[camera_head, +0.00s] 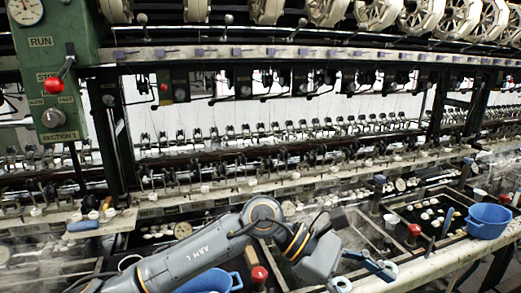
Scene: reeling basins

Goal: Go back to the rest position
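My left arm, marked ARM L, reaches in from the bottom left. Its gripper (366,279) is at the bottom, right of centre, over the near edge of the basin bench. Its two blue-grey fingers stand apart with nothing seen between them, and the lower one is partly cut off by the picture's edge. My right gripper is not in view.
The reeling machine fills the back, with a green control post (57,75) at left. A blue bucket (487,221) sits at right, another (212,282) partly behind my arm. A red-topped knob (259,273) stands near my arm. Basins (437,211) hold white cocoons.

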